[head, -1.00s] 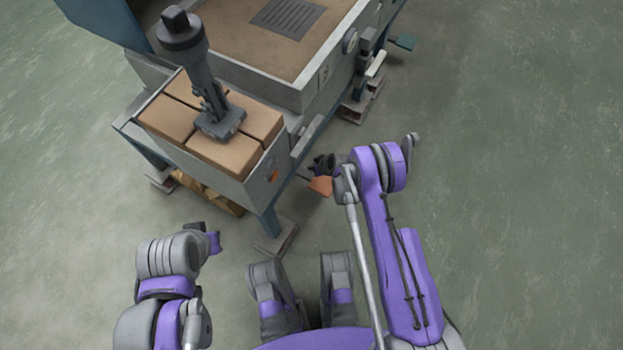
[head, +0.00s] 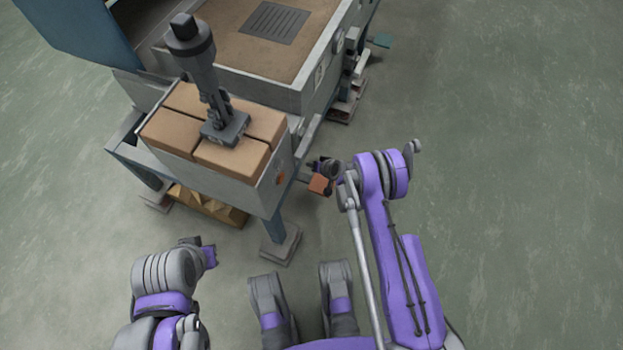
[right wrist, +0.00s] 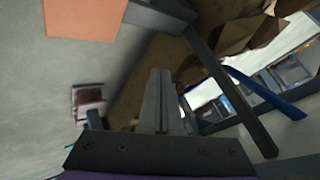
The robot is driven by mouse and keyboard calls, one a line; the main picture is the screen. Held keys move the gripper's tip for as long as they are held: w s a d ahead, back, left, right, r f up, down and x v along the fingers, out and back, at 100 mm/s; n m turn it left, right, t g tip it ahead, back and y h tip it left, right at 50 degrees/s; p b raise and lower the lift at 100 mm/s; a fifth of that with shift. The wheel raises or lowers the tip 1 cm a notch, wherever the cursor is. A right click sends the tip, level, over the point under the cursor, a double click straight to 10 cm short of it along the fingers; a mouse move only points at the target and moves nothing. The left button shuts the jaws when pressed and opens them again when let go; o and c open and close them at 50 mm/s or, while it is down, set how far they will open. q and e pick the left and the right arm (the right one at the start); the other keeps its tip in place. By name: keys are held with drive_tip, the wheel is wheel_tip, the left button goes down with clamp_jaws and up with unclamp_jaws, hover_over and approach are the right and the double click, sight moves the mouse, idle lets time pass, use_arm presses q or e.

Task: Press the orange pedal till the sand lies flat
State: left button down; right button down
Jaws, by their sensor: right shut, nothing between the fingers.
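The orange pedal (head: 319,185) is low beside the machine, at the front right leg of its brick box. In the right wrist view the orange pedal (right wrist: 85,18) fills the top left corner. My right gripper (head: 324,166) is shut and empty, just behind the pedal in the head view and partly hidden by my arm. In the right wrist view its closed fingers (right wrist: 157,98) point below and right of the pedal; I cannot tell whether they touch it. Brown sand (head: 232,56) lies in the machine's bed, around a dark grate. My left gripper (head: 207,252) is at lower left, its fingers unclear.
The box of tan bricks (head: 232,160) stands at the machine's front with a grey upright tool (head: 215,100) on it. A machine leg (head: 273,230) stands on a floor pad near the pedal. The floor to the right (head: 520,180) is clear.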

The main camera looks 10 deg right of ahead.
drive_tip(key=b, duration=0.3)
hover_over(313, 180)
wheel_tip(313, 180, down, 7)
drive_tip(key=shift+a+f, duration=0.1)
drive_tip(key=shift+s+f, duration=0.1)
drive_tip(key=shift+f, duration=0.7)
drive_tip(key=shift+f, duration=0.1)
idle(1.5)
drive_tip(key=shift+f, duration=0.35)
drive_tip(key=shift+r, duration=0.1)
drive_tip(key=shift+r, duration=0.35)
idle(0.4)
